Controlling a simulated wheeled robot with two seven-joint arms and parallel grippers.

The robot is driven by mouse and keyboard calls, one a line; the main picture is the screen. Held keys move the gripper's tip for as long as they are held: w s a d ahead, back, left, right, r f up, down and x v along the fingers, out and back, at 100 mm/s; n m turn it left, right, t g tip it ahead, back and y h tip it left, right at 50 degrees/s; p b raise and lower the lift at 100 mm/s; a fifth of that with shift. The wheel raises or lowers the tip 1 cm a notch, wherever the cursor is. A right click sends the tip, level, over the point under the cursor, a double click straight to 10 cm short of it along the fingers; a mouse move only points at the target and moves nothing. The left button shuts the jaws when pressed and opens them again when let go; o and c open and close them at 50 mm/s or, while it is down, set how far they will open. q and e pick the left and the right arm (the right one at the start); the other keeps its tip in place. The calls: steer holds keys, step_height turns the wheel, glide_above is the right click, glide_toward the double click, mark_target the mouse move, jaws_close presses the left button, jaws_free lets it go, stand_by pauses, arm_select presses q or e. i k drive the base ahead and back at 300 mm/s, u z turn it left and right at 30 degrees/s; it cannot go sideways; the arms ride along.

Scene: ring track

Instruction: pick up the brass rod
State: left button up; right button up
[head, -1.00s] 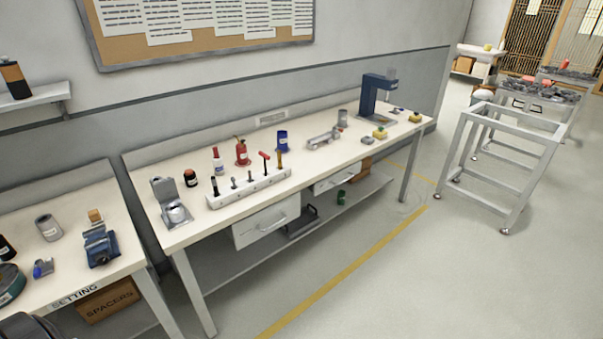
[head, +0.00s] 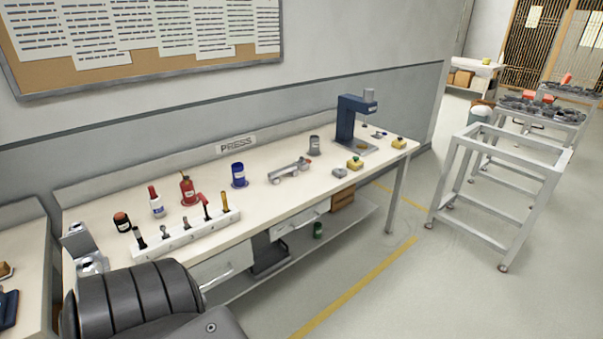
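A brass-coloured rod (head: 224,201) stands upright at the right end of a white rack (head: 188,236) on the press bench. Other tools stand in the same rack, among them a red-topped one (head: 204,206) just left of the rod and a black-handled one (head: 139,238) at the left end. A dark ribbed link of my own arm fills the lower left of the view and covers part of the bench's front edge.
Behind the rack stand a red can (head: 188,190), a white bottle (head: 156,203), a dark jar (head: 122,222) and a blue can (head: 238,175). A blue press (head: 347,122) stands at the far end. An empty metal frame (head: 497,190) stands on the right; the floor between is clear.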

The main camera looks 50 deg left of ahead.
mark_target(225, 204)
steer(key=z, duration=0.05)
steer(key=i, duration=1.25)
steer(key=u, duration=0.95)
steer(key=i, duration=0.75)
steer(key=u, duration=0.85)
